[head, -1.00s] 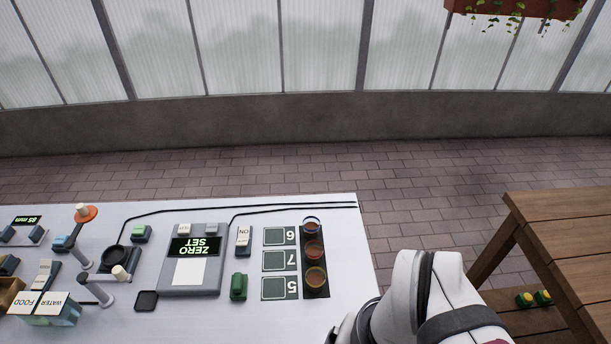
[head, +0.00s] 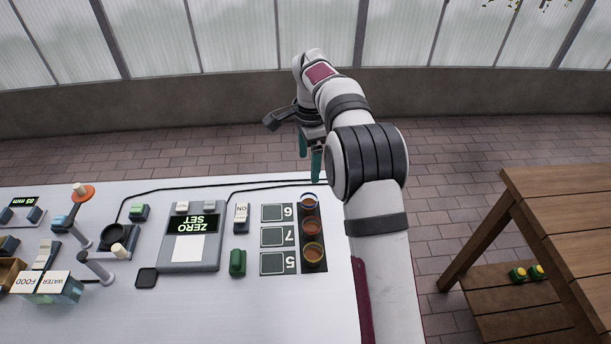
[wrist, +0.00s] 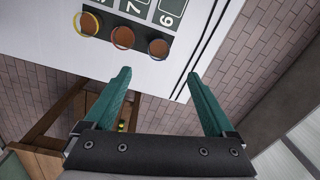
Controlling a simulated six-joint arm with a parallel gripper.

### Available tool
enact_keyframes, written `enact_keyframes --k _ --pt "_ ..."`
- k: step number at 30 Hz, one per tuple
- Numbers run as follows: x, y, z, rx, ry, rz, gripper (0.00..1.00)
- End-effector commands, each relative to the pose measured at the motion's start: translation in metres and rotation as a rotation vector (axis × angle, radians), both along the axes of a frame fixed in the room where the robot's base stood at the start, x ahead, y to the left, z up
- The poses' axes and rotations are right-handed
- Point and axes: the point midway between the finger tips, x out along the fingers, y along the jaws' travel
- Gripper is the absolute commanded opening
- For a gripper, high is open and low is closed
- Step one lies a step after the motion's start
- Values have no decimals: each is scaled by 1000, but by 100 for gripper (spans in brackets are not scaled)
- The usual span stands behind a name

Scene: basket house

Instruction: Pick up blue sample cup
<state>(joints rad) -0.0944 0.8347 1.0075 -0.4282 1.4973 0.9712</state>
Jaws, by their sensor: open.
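The blue sample cup (head: 309,201), brown inside with a blue rim, stands beside the label 6 in a dark holder strip (head: 321,267). It is the farthest of three cups in the head view. In the wrist view the cup (wrist: 158,48) lies beyond my fingertips, roughly centred between them. My gripper (head: 310,168) has teal fingers and is above and beyond the far table edge. In the wrist view my gripper (wrist: 158,74) is open and empty, apart from the cup.
A grey scale (head: 195,250) and a green block (head: 237,263) are to the left. A black cable runs along the far table edge. A wooden bench (head: 560,220) stands at right.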

Motion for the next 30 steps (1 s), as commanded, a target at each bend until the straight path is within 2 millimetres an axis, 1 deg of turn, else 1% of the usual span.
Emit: enact_keyframes --k 2,6,9,12,15,21,24,29,30 --pt "2 1 -15 -1 3 -7 89" --pt "2 1 -55 -1 5 -5 89" --pt "3 1 -82 -1 4 -5 89" --pt "4 1 -99 0 2 -5 89" --pt "4 2 -110 -1 1 -4 89" --pt "2 3 -149 1 1 -3 89" --pt "3 3 -157 1 -1 -4 89" --pt "3 3 -157 2 -2 -4 89" --pt "3 3 -157 2 -2 -4 88"
